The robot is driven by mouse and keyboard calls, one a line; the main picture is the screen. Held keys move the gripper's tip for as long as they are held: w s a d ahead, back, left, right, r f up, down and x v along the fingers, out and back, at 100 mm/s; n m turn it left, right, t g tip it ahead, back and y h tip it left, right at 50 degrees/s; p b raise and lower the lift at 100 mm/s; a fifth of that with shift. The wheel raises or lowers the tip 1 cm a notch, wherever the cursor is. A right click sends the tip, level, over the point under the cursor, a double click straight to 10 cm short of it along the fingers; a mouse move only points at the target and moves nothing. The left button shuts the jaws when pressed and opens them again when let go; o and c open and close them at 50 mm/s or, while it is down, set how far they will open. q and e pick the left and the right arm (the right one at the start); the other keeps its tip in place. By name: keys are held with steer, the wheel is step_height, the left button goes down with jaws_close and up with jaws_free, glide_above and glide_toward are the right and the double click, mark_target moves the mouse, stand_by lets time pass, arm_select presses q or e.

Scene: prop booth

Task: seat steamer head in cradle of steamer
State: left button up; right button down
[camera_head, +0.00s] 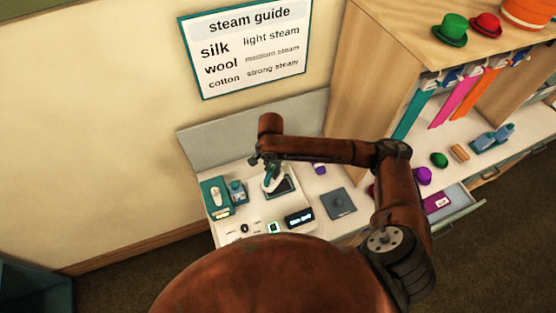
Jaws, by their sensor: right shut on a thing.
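My right gripper (264,164) reaches in from the right over the white steamer (255,210) on the counter, pointing down. It is shut on the steamer head (272,179), a small white and teal piece. The head is at the dark rectangular recess (284,187) in the steamer's top, which looks like the cradle. I cannot tell whether the head touches it or hangs just above. The gripper's fingers are small and partly hidden by my wrist. My left gripper is not in view.
A teal box (214,196) and a blue bottle (237,190) stand left of the steamer. A black display (299,218) and a dark grey pad (338,202) lie to its right. A purple item (319,168) is behind. Wooden shelving (365,65) rises at right.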

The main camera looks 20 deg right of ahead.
steer(key=m+p, duration=0.2)
steer(key=w+d+m+p, duration=0.1)
steer(key=p, duration=0.1)
steer(key=d+m+p, duration=0.1)
steer(key=m+p, duration=0.1)
steer(key=p, duration=0.1)
steer(key=shift+w+d+f+m, duration=0.15)
steer(key=shift+w+d+m, duration=0.05)
steer(key=shift+w+m, duration=0.1)
arm_select(q)
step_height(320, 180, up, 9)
steer(key=p, duration=0.1)
arm_select(e)
steer(key=shift+d+f+m, duration=0.3)
steer(key=shift+f+m, duration=0.1)
steer(key=shift+m, duration=0.3)
step_height(320, 180, down, 5)
steer(key=b, duration=0.6)
steer(key=shift+f+b, duration=0.15)
steer(key=shift+b, duration=0.2)
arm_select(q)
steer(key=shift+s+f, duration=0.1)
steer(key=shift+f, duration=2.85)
arm_select(e)
steer(key=shift+f, duration=0.7)
arm_select(q)
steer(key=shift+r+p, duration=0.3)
steer(key=shift+p, duration=0.25)
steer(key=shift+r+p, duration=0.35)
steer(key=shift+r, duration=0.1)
